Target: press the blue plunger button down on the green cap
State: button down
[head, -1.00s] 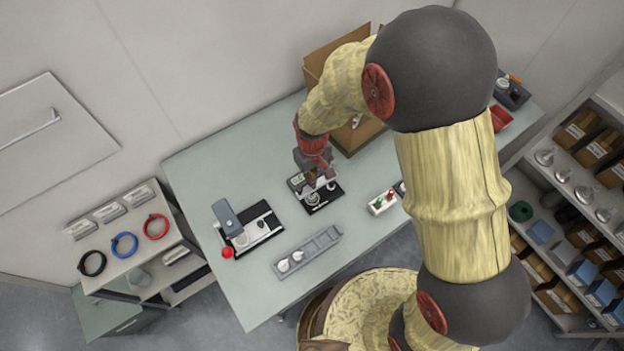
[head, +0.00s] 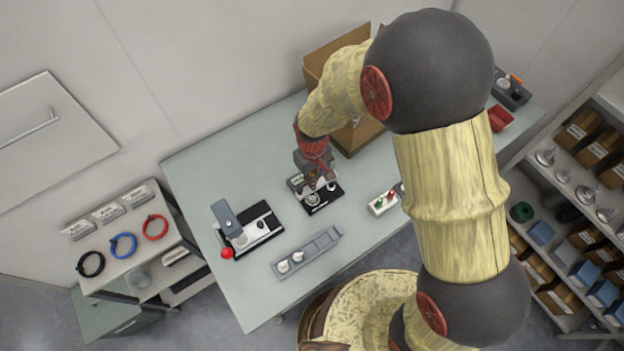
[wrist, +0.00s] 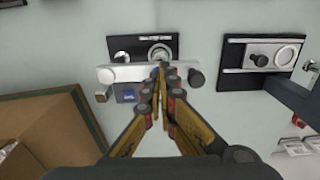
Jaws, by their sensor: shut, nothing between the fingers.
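My gripper (head: 317,178) is shut and empty, pointing down over a small press fixture with a dark base (head: 313,203). In the wrist view its fingertips (wrist: 160,74) meet at the fixture's pale crossbar (wrist: 126,73). A small bit of blue shows right at the fingertips, mostly covered by them; I cannot tell whether they touch it or how far down it is. A round silvery piece (wrist: 159,52) sits on the base just beyond the bar. I cannot make out a green cap under the fingers.
A second fixture with a red knob (head: 227,253) stands to the left. A grey tray (head: 322,243) with white pieces lies in front. A white box with green and red tops (head: 382,203) is to the right. An open cardboard box (head: 358,135) stands behind.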

jog(key=shift+r+p, duration=0.95)
jog(key=shift+r, duration=0.55)
notch_tip(320, 180, up, 5)
jog(key=p, duration=0.3)
